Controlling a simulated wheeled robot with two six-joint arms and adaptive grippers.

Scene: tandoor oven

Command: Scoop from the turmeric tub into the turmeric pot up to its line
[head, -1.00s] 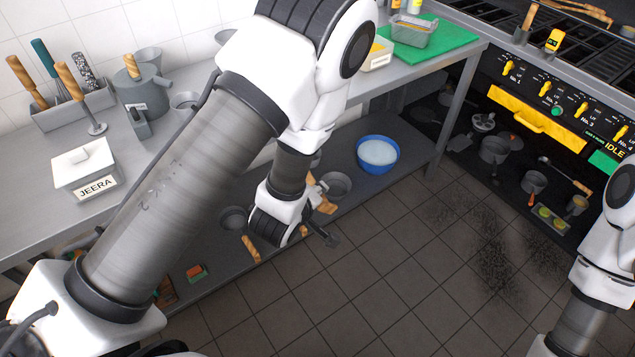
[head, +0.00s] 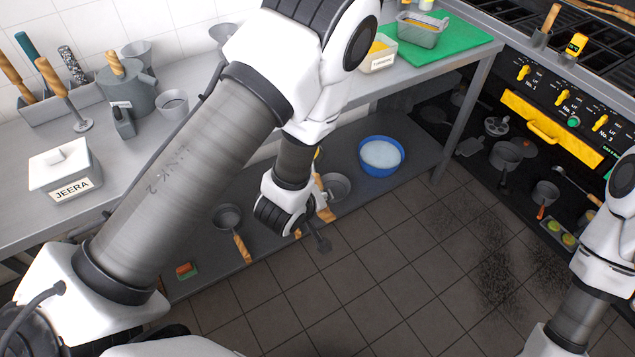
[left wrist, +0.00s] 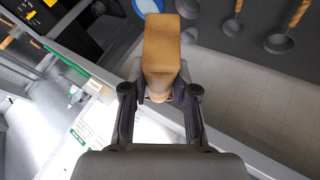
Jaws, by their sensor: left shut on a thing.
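A white tub (head: 378,64) with yellow contents and a small label stands on the counter beside the green board; I take it for the turmeric tub, but the label is too small to read. I cannot tell which vessel is the turmeric pot. My left gripper (head: 312,228) hangs low in front of the counter, well away from the tub. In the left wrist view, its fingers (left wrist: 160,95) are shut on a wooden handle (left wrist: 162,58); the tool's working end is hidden. My right arm shows at the right edge, its gripper out of view.
The counter holds a JEERA box (head: 65,175), a grey can (head: 128,90), a grey cup (head: 173,104) and a metal tray (head: 418,35) on a green board (head: 455,45). A blue bowl (head: 380,155) and pans sit on the lower shelf.

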